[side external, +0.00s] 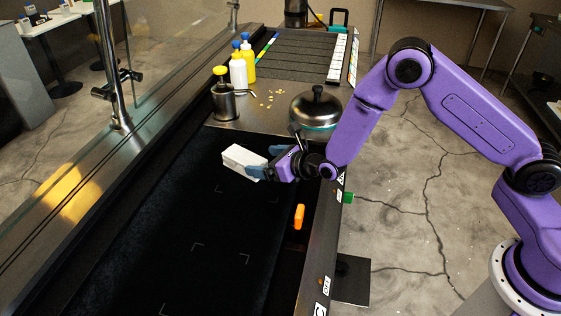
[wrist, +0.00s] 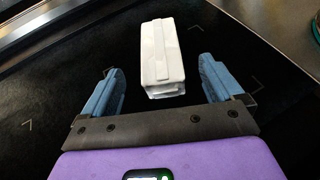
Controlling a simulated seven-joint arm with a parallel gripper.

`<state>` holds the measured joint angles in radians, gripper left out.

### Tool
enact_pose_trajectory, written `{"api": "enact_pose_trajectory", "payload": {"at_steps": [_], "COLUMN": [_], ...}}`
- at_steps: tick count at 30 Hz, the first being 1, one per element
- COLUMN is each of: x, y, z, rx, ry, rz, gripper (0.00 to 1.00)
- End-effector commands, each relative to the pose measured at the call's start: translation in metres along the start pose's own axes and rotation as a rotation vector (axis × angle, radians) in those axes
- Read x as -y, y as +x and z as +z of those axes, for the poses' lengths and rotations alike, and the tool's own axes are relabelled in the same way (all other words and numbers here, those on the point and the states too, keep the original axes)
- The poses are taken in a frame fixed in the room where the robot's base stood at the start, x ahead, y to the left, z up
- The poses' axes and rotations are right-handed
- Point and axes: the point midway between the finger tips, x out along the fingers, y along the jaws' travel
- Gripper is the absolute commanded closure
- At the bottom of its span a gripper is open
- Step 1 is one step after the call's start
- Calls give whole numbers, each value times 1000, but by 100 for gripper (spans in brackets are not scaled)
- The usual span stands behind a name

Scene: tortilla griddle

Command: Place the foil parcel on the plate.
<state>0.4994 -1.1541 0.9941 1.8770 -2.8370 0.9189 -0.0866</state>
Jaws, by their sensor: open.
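The foil parcel (wrist: 162,55) is a pale, wrapped block with a lengthwise strip on its top. In the wrist view it lies ahead of my gripper (wrist: 159,78), roughly in line with the gap between the two blue fingers, its near end close to the fingertip line. In the side view the parcel (side external: 241,161) shows at the tips of my gripper (side external: 264,161), over the black griddle surface. The fingers are apart, with dark gaps on both sides of the parcel. Whether the parcel touches the griddle is hard to tell. I cannot make out a plate.
The black griddle (side external: 180,225) has pale corner marks and much free room. Behind it, a steel ledge (side external: 270,122) holds a domed lid (side external: 316,108), a metal pot (side external: 224,103) and squeeze bottles (side external: 238,70). An orange object (side external: 299,216) sits at the right edge. Glass runs along the left.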

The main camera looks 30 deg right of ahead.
Motion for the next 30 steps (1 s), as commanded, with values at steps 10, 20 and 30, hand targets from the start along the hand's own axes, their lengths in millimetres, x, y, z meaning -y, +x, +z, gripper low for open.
{"api": "enact_pose_trajectory", "payload": {"at_steps": [10, 20, 30], "x": [0, 0, 29], "y": [-44, -51, -79], "z": [0, 0, 38], "rx": [0, 0, 52], "ry": [0, 0, 180], "rz": [0, 0, -190], "gripper": [7, 7, 7]}}
